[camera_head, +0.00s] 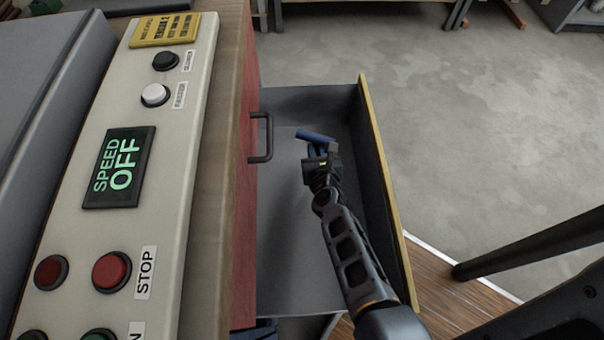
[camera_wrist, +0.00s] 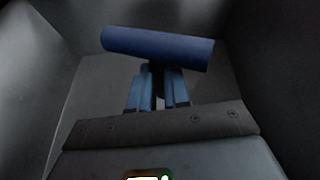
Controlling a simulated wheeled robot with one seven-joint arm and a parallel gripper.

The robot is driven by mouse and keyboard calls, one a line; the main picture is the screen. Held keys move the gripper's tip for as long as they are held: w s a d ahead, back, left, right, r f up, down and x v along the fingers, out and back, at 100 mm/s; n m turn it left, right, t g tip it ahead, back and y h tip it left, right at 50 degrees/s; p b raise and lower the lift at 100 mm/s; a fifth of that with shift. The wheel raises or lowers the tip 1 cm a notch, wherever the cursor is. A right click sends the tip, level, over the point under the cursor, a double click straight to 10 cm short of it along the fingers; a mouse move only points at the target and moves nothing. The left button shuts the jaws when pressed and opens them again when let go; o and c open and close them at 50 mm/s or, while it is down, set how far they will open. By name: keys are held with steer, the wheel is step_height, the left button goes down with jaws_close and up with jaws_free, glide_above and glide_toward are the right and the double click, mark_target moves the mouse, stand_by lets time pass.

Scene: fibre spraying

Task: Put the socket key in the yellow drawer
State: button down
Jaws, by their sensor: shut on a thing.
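The socket key has a blue cylindrical handle (camera_wrist: 158,47), which also shows in the head view (camera_head: 316,136). My gripper (camera_wrist: 158,90) is shut on the key, with the blue handle crosswise beyond the fingertips. The rest of the key is mostly hidden by the fingers. In the head view my gripper (camera_head: 320,158) is over the inside of the open drawer, whose yellow front edge (camera_head: 384,185) faces right. The drawer's grey floor (camera_head: 283,250) looks bare. I cannot tell whether the key touches the floor.
A red drawer front with a dark handle (camera_head: 263,138) stands just left of the open drawer. A control panel (camera_head: 165,200) with buttons and a display reading "SPEED OFF" lies further left.

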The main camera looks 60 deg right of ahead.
steer(key=shift+f+b, duration=1.2)
steer(key=shift+f, duration=2.35)
steer(key=shift+f, duration=0.1)
steer(key=c, duration=1.1)
jaws_free()
steer(key=p+v, duration=0.2)
steer(key=v, duration=1)
steer(key=shift+s, duration=0.1)
